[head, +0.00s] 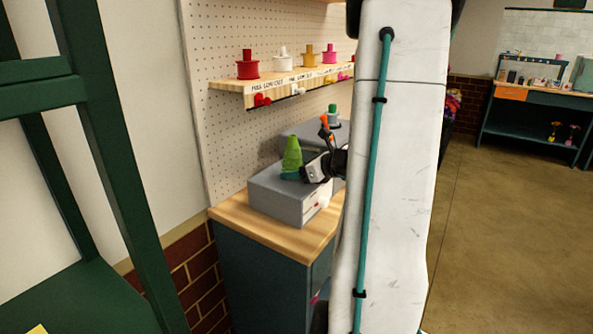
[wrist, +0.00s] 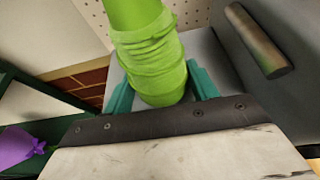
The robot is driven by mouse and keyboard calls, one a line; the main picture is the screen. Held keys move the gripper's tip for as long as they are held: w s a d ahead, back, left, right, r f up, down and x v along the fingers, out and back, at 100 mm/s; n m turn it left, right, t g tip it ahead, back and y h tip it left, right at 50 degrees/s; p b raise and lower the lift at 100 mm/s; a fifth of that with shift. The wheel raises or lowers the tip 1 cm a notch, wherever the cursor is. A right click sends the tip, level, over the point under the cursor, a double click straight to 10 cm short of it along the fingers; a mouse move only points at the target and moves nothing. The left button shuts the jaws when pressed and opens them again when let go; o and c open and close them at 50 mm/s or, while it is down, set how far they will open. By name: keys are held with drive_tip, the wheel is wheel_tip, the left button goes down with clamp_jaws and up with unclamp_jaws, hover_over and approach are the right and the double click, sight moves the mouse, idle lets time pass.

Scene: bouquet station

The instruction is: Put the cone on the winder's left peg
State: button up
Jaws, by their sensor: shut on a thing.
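The cone (head: 292,154) is bright green wound yarn and stands about upright over the top of the grey winder (head: 283,195). My gripper (head: 292,175) is shut on its lower part. In the wrist view the cone (wrist: 152,52) sits between the teal fingers of my gripper (wrist: 160,82). A bare metal peg (wrist: 258,40) rises from the grey top to the right of the cone in the wrist view. The left peg does not show. The cone's underside is hidden, so I cannot tell whether it is around a peg or touching the top.
The winder stands on a wooden-topped cabinet (head: 232,217) against a pegboard (head: 228,130). A shelf (head: 285,84) with coloured spools hangs above. A purple object (wrist: 18,146) shows low left in the wrist view.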

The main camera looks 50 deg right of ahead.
drive_tip(key=shift+f, duration=0.15)
drive_tip(key=o, duration=1.1)
drive_tip(key=shift+c, duration=0.2)
